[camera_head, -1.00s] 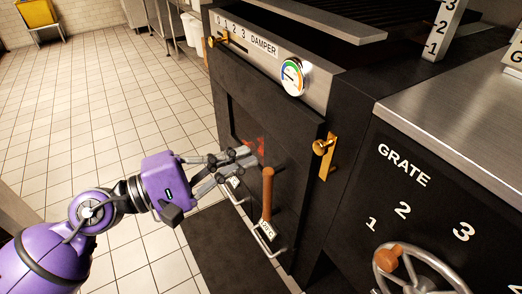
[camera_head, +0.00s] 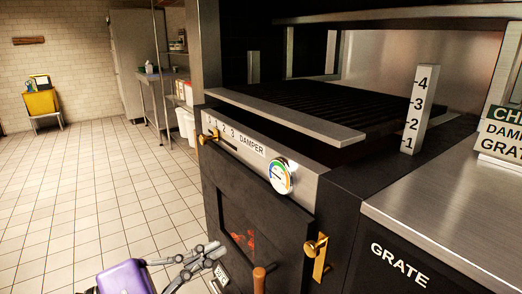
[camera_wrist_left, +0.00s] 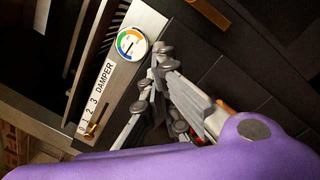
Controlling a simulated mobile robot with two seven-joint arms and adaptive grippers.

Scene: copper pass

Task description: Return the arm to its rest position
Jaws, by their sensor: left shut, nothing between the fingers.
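My left gripper (camera_head: 205,256) shows at the bottom of the head view, in front of the dark oven door (camera_head: 236,215). Its grey fingers are shut with nothing between them. The purple wrist (camera_head: 125,279) behind it is cut off by the lower edge. In the left wrist view the fingers (camera_wrist_left: 160,75) are close together, beside the damper panel with its dial (camera_wrist_left: 131,42). I cannot tell whether they touch the oven. My right gripper is not in view.
The black oven carries a damper slider (camera_head: 209,136), a round dial (camera_head: 281,176) and a brass latch (camera_head: 318,256). A wooden handle (camera_head: 259,278) stands near the gripper. A steel counter (camera_head: 440,200) is at right. The tiled floor (camera_head: 90,190) at left is clear.

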